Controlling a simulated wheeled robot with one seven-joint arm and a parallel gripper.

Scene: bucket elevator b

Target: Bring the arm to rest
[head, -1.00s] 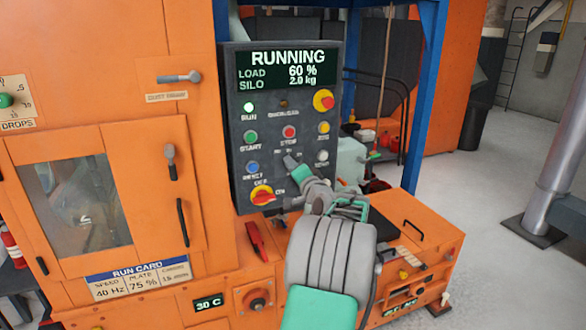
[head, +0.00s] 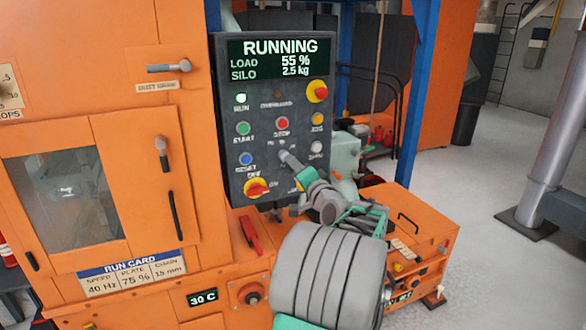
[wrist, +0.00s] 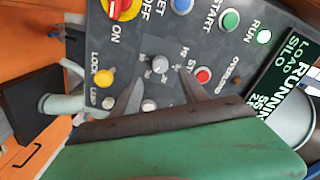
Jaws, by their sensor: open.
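My gripper (head: 284,153) is in front of the lower middle of the dark control panel (head: 234,110), with my grey and green arm reaching up to it from below. In the wrist view my gripper (wrist: 158,85) has its two fingers apart, one on each side of a small grey knob (wrist: 159,65). I cannot tell whether the fingers touch the panel. Nothing shows held between them. The panel's screen (head: 278,60) reads RUNNING, load 55 %, silo 2.5 kg, and the green RUN lamp (head: 241,98) is lit.
The orange machine (head: 100,95) with a windowed door (head: 65,200) stands left of the panel. Below are a red handle (head: 250,235) and an orange box (head: 440,240). A blue post (head: 418,90) stands right of the panel. Clear grey floor (head: 485,200) lies at right.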

